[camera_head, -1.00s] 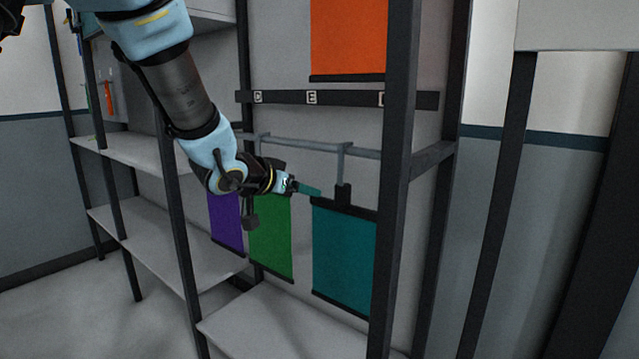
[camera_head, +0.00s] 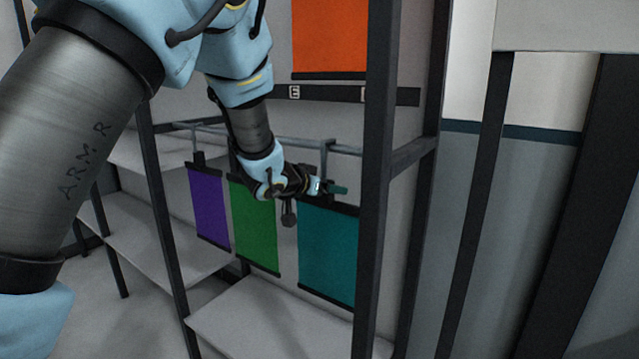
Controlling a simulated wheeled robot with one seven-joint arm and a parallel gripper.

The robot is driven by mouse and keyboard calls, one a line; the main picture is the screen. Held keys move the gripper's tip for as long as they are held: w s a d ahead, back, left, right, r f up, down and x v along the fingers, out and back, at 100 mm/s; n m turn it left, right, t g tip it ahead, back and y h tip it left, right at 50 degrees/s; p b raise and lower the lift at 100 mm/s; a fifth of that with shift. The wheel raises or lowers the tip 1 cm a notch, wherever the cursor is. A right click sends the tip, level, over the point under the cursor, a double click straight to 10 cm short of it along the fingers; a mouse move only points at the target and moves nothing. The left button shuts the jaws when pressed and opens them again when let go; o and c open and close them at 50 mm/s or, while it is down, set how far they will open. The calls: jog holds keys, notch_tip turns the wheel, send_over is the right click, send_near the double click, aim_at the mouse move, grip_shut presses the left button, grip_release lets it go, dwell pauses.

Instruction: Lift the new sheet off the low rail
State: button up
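Three sheets hang from the low grey rail (camera_head: 285,139): a purple sheet (camera_head: 208,208) at the left, a green sheet (camera_head: 253,225) in the middle and a teal sheet (camera_head: 328,248) at the right. Each has dark bars along its edges. The frame does not show which one is the new sheet. My gripper (camera_head: 338,188) is at the top bar of the teal sheet, in front of its hanger, pointing right. Its fingers are small and dark teal. I cannot tell whether the fingers are open, shut or touching the hanger.
An orange sheet (camera_head: 330,38) hangs above a dark lettered strip (camera_head: 385,95). A dark upright post (camera_head: 374,180) stands close to the right of the teal sheet. Grey shelves (camera_head: 270,325) lie below and to the left. My arm covers the upper left.

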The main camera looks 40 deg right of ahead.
jog(key=shift+w+d+f, duration=0.1)
jog(key=shift+d+f, duration=0.05)
jog(key=shift+d, duration=0.1)
jog(key=shift+c, duration=0.4)
grip_shut()
jog(key=shift+r, duration=0.2)
jog(key=shift+r+p, duration=0.9)
jog(key=shift+r, duration=0.1)
jog(key=shift+a, duration=0.1)
